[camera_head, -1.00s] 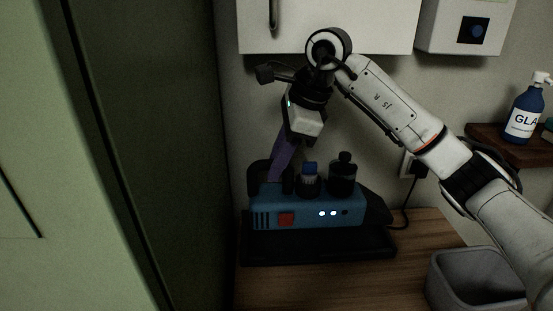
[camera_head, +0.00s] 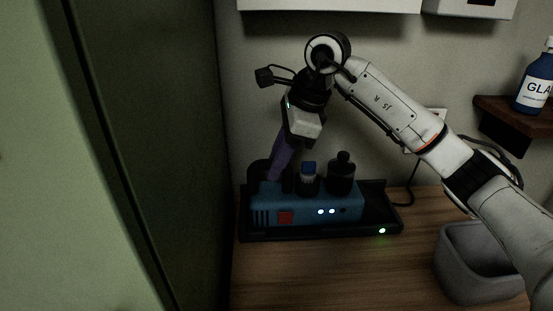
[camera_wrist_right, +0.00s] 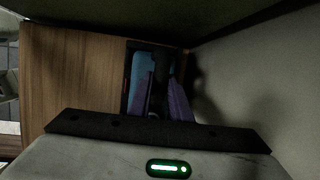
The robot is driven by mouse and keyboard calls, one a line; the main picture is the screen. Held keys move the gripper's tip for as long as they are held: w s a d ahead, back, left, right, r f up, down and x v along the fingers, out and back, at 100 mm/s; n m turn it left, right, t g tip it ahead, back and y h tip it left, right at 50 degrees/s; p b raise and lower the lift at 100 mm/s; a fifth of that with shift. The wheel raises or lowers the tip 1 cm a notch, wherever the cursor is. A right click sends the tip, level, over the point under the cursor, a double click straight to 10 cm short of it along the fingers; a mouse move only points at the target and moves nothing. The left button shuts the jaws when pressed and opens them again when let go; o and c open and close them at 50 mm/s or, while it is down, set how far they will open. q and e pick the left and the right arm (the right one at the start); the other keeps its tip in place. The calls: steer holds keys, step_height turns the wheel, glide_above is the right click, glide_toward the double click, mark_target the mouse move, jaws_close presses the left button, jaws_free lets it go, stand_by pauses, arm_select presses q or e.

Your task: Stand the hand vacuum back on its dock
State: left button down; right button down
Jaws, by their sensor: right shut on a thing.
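The hand vacuum (camera_head: 335,205) has a blue body with a red button, small white lights and black fittings on top. It sits level in the black tray-like dock (camera_head: 300,235), and a green light shows on the dock's front rim. My right gripper (camera_head: 280,165) comes down from above at the vacuum's left end, its purple fingers shut on a dark part there. The exact grip is partly hidden. In the right wrist view the fingers (camera_wrist_right: 161,104) close around a dark piece above the blue body (camera_wrist_right: 140,68). My left gripper is out of view.
A grey open bin (camera_head: 470,285) stands on the wooden bench (camera_head: 320,275) at right. A dark shelf (camera_head: 515,115) with a blue bottle (camera_head: 536,85) is at the right wall. A tall dark panel (camera_head: 160,150) closes off the left. Bench front is clear.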

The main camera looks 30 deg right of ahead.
steer(key=shift+r, duration=0.1)
steer(key=c, duration=1.6)
jaws_free()
steer(key=shift+o, duration=0.2)
steer(key=shift+f, duration=0.25)
steer(key=v, duration=1)
steer(key=shift+r, duration=0.35)
steer(key=shift+s, duration=0.1)
